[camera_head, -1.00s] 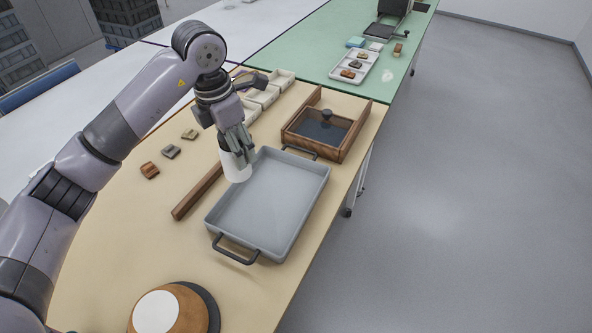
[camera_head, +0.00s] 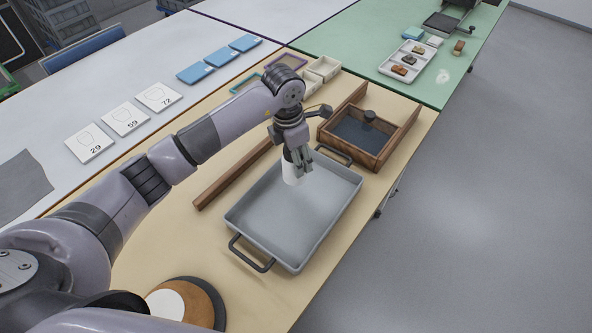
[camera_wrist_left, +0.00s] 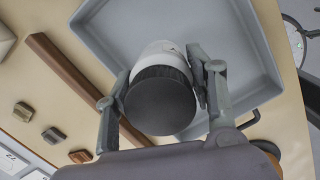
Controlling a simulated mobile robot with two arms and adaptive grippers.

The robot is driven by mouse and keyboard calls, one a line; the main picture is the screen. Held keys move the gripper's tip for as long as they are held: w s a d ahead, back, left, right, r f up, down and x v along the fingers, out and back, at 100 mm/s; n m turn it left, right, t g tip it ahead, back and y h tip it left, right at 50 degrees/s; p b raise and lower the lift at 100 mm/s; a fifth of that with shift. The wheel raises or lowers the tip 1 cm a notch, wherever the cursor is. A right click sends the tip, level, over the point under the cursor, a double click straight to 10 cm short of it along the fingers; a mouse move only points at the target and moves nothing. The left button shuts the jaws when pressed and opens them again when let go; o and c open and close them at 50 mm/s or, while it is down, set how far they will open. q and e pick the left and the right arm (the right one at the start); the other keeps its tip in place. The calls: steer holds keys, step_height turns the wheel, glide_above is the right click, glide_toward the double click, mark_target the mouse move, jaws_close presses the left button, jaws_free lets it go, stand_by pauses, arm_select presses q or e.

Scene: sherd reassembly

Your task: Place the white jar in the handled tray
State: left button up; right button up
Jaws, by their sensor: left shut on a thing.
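The white jar (camera_head: 291,174) is held upright in my left gripper (camera_head: 299,166), over the far left part of the handled tray. In the left wrist view the jar (camera_wrist_left: 166,60) shows a dark round lid, with my left gripper's fingers (camera_wrist_left: 160,95) shut on either side of it. The handled tray (camera_head: 290,222) is grey and shallow, with dark handles at its near and far ends. The tray floor (camera_wrist_left: 165,20) also shows behind the jar in the wrist view. I cannot tell whether the jar's base touches the tray. My right gripper is not in view.
A wooden bar (camera_head: 235,176) lies left of the tray. A wooden box (camera_head: 368,135) with a dark knobbed inset stands beyond it. A round wooden piece with a white top (camera_head: 180,303) sits at the near edge. The tray's floor is otherwise empty.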

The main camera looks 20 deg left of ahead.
arm_select(q)
step_height(320, 180, down, 2)
steer(key=shift+f, duration=0.2)
step_height(320, 180, down, 4)
steer(key=shift+p, duration=0.4)
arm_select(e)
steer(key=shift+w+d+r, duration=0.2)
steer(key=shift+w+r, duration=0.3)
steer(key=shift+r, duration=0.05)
arm_select(q)
steer(key=shift+f, duration=0.2)
steer(key=o, duration=1.5)
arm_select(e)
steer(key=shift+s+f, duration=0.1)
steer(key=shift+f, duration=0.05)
